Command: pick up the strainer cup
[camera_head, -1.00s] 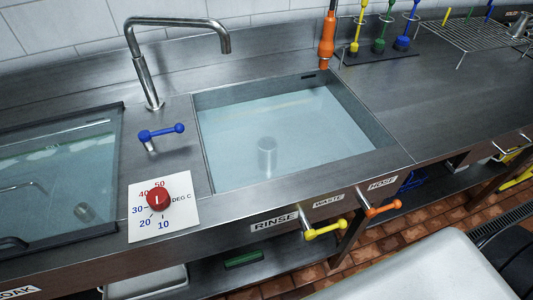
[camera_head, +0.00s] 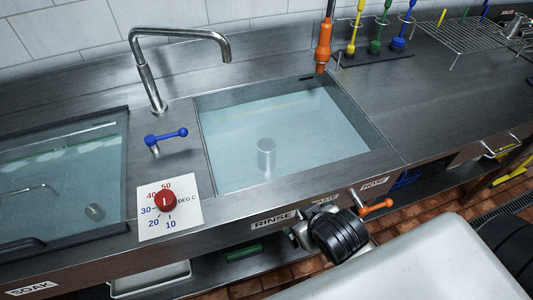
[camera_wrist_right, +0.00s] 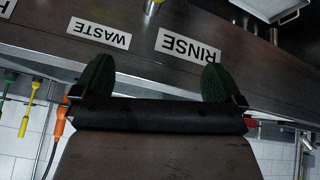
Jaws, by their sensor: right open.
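No object is clearly marked as the strainer cup. A small metal cup-like piece (camera_head: 515,24) is at the wire rack in the far right corner, too small to make out well. A short upright grey cylinder (camera_head: 266,153) stands under water in the rinse basin (camera_head: 205,150). A small metal piece (camera_head: 95,211) shows in the soak basin. My right gripper is at the counter front below the rinse basin. In the right wrist view its green-padded fingers (camera_wrist_right: 157,70) are apart with nothing between them. My left gripper is out of view.
A curved tap (camera_head: 175,36), a blue lever (camera_head: 166,136) and a red temperature knob (camera_head: 166,201) are beside the basin. An orange hose handle (camera_head: 323,46) hangs behind it. An orange valve lever (camera_head: 376,206) sticks out of the front.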

